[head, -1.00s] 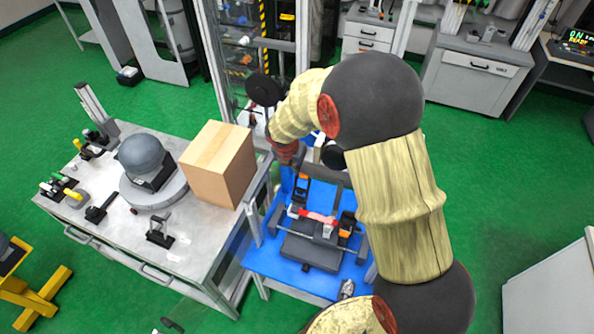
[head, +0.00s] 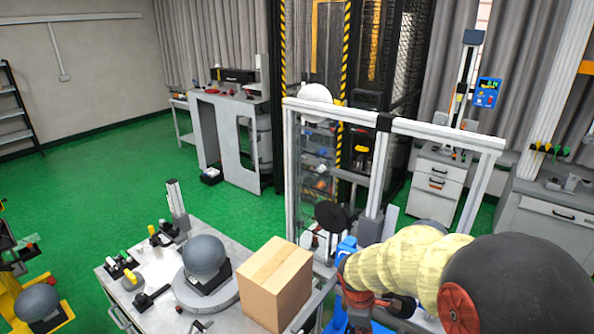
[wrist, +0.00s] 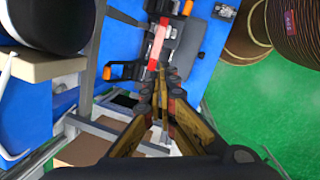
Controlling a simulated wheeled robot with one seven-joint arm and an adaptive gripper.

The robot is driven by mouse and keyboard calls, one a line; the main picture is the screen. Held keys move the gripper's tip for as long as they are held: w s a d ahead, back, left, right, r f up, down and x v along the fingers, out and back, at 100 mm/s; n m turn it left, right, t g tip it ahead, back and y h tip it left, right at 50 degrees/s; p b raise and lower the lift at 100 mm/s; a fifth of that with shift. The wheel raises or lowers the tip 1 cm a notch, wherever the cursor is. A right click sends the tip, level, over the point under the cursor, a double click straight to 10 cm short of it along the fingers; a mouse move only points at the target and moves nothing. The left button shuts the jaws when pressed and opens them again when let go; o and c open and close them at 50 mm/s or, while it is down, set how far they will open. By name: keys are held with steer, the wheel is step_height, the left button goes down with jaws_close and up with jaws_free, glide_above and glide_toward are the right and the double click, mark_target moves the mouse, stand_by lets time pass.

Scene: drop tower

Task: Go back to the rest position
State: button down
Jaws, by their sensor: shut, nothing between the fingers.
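My gripper (wrist: 163,92) shows in the wrist view with its two fingers together at the tips and nothing between them. It is above the blue table (wrist: 205,70), pointing toward a dark fixture (wrist: 185,45) that carries a pinkish-red bar (wrist: 157,45) and orange parts. I cannot tell the exact gap between fingertips and fixture. In the head view my arm reaches in from the lower right, and the fingers are not clearly visible there.
A cardboard box (head: 275,284) stands on the grey workbench (head: 150,285), left of my arm, beside a grey dome (head: 204,256) on a round base. A pale metal frame (head: 420,129) rises behind my arm. Green floor (head: 120,190) is open at left.

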steer(key=s+r+m+t+y+b, duration=0.1)
steer(key=s+r+m+t+b, duration=0.1)
steer(key=s+r+m+b, duration=0.2)
steer(key=s+r+m+t+y+b, duration=0.1)
steer(key=s+r+m+b, duration=0.3)
steer(key=s+r+m, duration=0.6)
steer(key=s+t, duration=0.1)
steer(key=s, duration=0.6)
steer(key=shift+s+d+r+t, duration=0.15)
steer(key=shift+d+r+t, duration=0.05)
steer(key=shift+t, duration=0.2)
